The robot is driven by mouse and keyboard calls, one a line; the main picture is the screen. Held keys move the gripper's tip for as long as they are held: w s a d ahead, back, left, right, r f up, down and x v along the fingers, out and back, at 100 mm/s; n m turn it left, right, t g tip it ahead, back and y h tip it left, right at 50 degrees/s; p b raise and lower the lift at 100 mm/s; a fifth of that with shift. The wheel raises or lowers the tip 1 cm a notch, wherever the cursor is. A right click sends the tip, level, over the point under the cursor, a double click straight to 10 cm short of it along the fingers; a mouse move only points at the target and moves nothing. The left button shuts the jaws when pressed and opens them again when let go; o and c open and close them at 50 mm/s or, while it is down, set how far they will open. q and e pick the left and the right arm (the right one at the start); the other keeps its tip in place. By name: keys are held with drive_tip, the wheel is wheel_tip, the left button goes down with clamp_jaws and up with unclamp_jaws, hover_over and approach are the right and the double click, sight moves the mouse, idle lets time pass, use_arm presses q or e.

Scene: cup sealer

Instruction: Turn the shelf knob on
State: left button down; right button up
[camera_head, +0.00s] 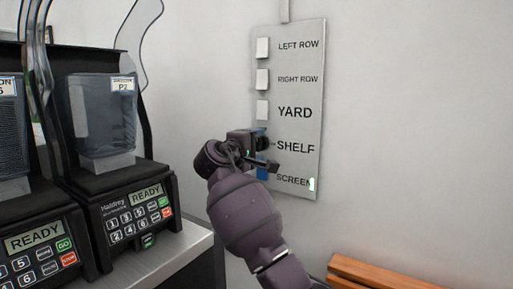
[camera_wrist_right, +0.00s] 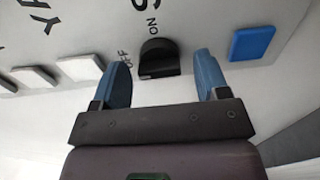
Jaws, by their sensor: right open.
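The grey wall panel (camera_head: 317,100) carries labels LEFT ROW, RIGHT ROW, YARD, SHELF and SCREEN. The shelf knob (camera_wrist_right: 158,56) is black and rounded, with OFF and ON printed beside it. My right gripper (camera_head: 264,153) is at the SHELF row in the head view and largely hides the knob there. In the right wrist view its two blue fingers are open, one on each side of the knob, with gaps showing. I cannot tell how deep the fingers reach along the knob. My left gripper is not in view.
White switches (camera_head: 262,79) sit above on the panel, and a blue switch (camera_wrist_right: 252,43) sits on the other side of the knob. Black dispensers with keypads (camera_head: 138,213) stand on a counter (camera_head: 165,258) at left. A wooden bench (camera_head: 375,275) is at lower right.

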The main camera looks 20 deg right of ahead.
drive_tip(key=shift+w+d, duration=0.15)
drive_tip(key=shift+d, duration=0.1)
drive_tip(key=shift+c, duration=0.3)
drive_tip(key=c, duration=0.9)
drive_tip(key=shift+o, duration=0.2)
